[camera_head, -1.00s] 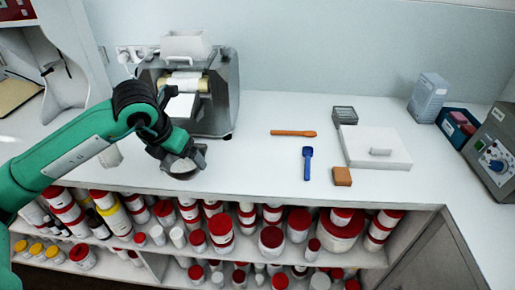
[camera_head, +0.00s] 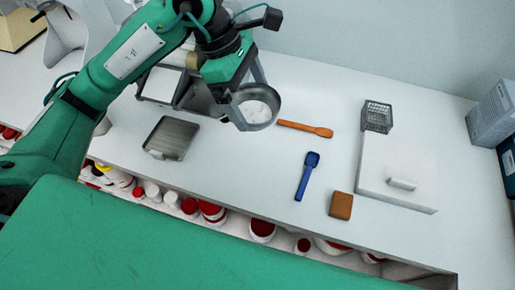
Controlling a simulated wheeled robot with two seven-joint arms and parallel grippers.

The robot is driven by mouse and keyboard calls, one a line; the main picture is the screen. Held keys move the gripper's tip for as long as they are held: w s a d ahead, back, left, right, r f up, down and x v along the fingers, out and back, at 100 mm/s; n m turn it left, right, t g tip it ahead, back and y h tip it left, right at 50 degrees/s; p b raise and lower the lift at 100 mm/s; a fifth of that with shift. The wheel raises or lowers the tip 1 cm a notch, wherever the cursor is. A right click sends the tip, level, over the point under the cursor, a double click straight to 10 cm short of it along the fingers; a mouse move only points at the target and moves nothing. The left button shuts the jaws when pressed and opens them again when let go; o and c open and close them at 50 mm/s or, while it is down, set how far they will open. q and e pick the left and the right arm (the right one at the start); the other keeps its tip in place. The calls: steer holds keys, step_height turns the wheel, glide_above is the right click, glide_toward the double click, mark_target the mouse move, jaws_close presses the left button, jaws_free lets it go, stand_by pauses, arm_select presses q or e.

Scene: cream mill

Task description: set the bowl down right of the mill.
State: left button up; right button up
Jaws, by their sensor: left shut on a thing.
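The metal bowl (camera_head: 272,122), round with a white content inside, is held in my left gripper (camera_head: 241,98), whose fingers are shut at its left rim. It is over the counter, to the right of the mill; I cannot tell whether its base touches the counter. The mill (camera_head: 160,86), a grey metal machine, stands at the back left, and my left arm hides much of it. My right gripper is not in view.
An orange spatula (camera_head: 305,128) lies close right of the bowl. Farther right are a blue scoop (camera_head: 307,177), a brown block (camera_head: 341,205), a white slab (camera_head: 396,187) and a grey basket (camera_head: 376,117). A metal tray (camera_head: 178,132) lies before the mill.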

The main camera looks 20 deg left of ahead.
mark_target(250, 118)
arm_select(q)
steer(key=f, duration=0.3)
steer(key=f+p, duration=0.1)
steer(key=f, duration=0.1)
steer(key=shift+s+a, duration=0.1)
steer(key=shift+s, duration=0.15)
step_height(250, 118, down, 10)
steer(key=shift+w+f+p, duration=0.1)
steer(key=shift+f+p, duration=0.1)
steer(key=shift+p, duration=0.7)
step_height(250, 118, down, 4)
steer(key=shift+r+p, duration=0.2)
steer(key=shift+p, duration=0.25)
steer(key=shift+f, duration=0.2)
steer(key=shift+f+b, duration=0.2)
steer(key=shift+b, duration=0.15)
steer(key=o, duration=0.7)
steer(key=shift+r, duration=0.2)
steer(key=b+v, duration=0.3)
steer(key=v, duration=0.9)
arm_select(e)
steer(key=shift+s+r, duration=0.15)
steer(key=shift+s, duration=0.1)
